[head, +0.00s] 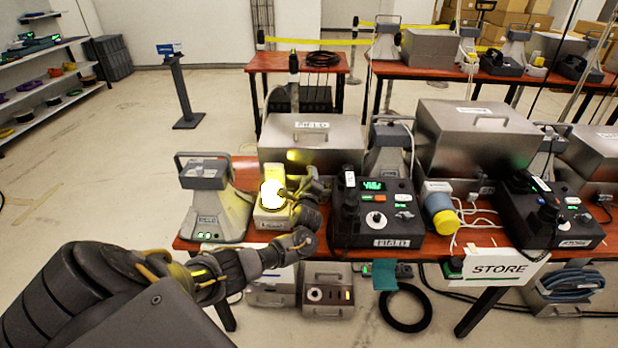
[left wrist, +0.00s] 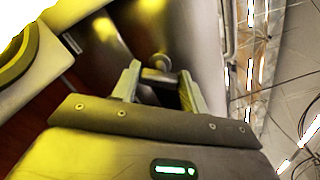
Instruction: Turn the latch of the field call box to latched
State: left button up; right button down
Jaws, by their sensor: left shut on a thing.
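The field call box is the grey metal case (head: 285,158) with a FIELD label and a lid handle, at the back of the near table. My left gripper (head: 316,184) is at the lower right of its front face. In the left wrist view, the two fingers (left wrist: 160,82) stand either side of a small round metal latch (left wrist: 160,63) on the shiny case front, and the gripper is shut on it. In the head view the gripper hides the latch, and its turn angle cannot be made out. My right gripper is not in view.
A lit yellow lamp unit (head: 272,208) stands just left of the gripper. A black FIELD console (head: 376,225) stands close on its right. A grey horn-shaped unit (head: 215,205) is at the table's left end. A larger metal case (head: 476,150) stands further right.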

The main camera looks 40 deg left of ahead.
pick_arm(q)
jog(key=shift+f+n, duration=0.15)
jog(key=shift+n, duration=3.45)
jog(key=o, duration=1)
jog(key=shift+s, duration=0.1)
jog(key=p+v, duration=0.1)
jog(key=v, duration=0.9)
jog(key=shift+s+d, duration=0.2)
jog(key=shift+s, duration=0.1)
